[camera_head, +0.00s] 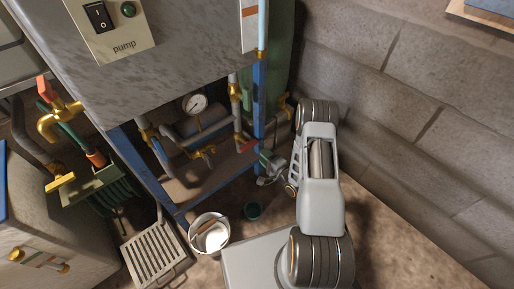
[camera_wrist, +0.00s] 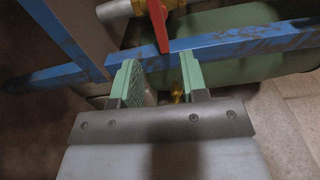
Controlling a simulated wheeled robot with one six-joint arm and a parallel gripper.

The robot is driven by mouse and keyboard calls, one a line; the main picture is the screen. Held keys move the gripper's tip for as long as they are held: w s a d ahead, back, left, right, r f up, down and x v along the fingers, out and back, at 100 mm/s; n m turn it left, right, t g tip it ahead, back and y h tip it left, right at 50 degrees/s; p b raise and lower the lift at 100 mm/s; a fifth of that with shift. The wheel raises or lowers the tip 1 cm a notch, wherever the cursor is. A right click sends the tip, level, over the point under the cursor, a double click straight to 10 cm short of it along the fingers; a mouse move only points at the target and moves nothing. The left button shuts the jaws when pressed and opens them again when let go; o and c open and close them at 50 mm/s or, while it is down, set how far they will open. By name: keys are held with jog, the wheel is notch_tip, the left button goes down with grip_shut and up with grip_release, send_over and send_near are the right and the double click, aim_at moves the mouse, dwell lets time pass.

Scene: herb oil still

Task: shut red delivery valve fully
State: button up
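A valve with a red lever handle (camera_head: 249,147) sits on the pipework beneath the pump housing, just left of my fingertips. In the wrist view the red lever (camera_wrist: 159,24) hangs down from a pale pipe, in front of a blue frame bar. Its lower tip lies ahead of the gap between my fingers and looks apart from them. My gripper (camera_wrist: 158,72) is open, with two green fingers spread and nothing between them. In the head view my gripper (camera_head: 263,157) is small and partly hidden by my arm.
Blue frame bars (camera_wrist: 230,42) run close ahead of my fingers. A pressure gauge (camera_head: 195,104) and brass fittings are left of the valve. A tap with an orange-red handle (camera_head: 46,88) is far left. A bucket (camera_head: 209,238) and green cup (camera_head: 252,210) stand below. A block wall (camera_head: 420,110) bounds the right.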

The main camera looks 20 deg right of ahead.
jog(key=shift+p+v, duration=0.45)
jog(key=shift+v, duration=2.35)
